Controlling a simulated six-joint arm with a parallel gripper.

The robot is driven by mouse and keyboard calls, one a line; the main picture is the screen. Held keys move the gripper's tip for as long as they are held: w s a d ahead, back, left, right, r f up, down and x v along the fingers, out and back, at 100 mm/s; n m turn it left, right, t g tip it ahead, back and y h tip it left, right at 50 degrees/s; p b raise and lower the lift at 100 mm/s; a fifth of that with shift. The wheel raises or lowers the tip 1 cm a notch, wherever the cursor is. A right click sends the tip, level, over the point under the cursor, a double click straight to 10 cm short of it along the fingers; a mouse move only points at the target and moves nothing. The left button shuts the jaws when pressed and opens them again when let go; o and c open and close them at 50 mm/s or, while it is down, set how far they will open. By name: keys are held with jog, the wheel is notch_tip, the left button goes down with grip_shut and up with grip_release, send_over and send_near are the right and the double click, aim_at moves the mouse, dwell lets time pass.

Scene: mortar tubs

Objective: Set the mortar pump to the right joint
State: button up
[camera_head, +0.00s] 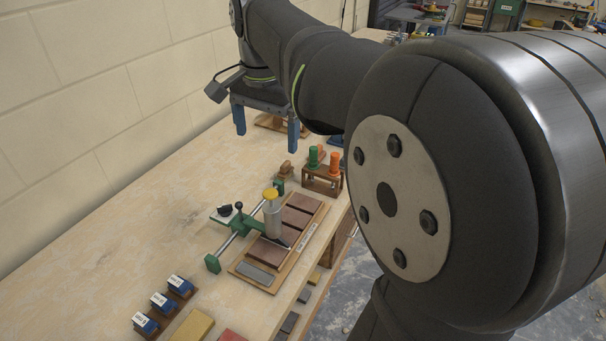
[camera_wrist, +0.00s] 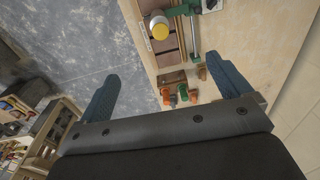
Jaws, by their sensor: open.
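The mortar pump (camera_head: 272,222) is a pale upright cylinder with a yellow cap. It is joined to a green carriage (camera_head: 243,224) on metal rails and stands over a wooden board (camera_head: 316,228) with several brown bricks separated by joints. In the wrist view the pump's yellow cap (camera_wrist: 159,30) shows from above, near the top. I cannot tell exactly which joint the nozzle is over. My gripper (camera_head: 266,141) has blue fingers, open and empty, above the table and farther back than the pump. The wrist view shows the gripper (camera_wrist: 162,68) with its fingers spread wide.
A wooden rack (camera_head: 322,184) with green and orange handles stands behind the board. Several small blue-and-white containers (camera_head: 162,302), a yellow block (camera_head: 193,328) and a red block (camera_head: 230,336) lie toward the front. The left tabletop (camera_head: 130,235) is clear beside a block wall.

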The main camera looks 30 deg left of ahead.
aim_at(239, 202)
jog(key=shift+a+f, duration=0.15)
jog(key=shift+a, duration=0.05)
jog(key=c, duration=0.4)
jog(key=a+f+n, duration=0.2)
jog(key=a+n, duration=0.1)
jog(key=shift+w+f, duration=0.15)
jog(key=shift+w, duration=0.15)
jog(key=c, duration=0.7)
jog(key=a+f+n, duration=0.3)
jog(key=a+n, duration=0.1)
jog(key=a+f+n, duration=0.3)
jog(key=f+n, duration=0.1)
jog(key=shift+w+a, duration=0.1)
jog(key=shift+a, duration=0.25)
notch_tip(239, 202, down, 17)
jog(key=shift+f, duration=0.1)
jog(key=shift+w, duration=0.1)
grip_shut()
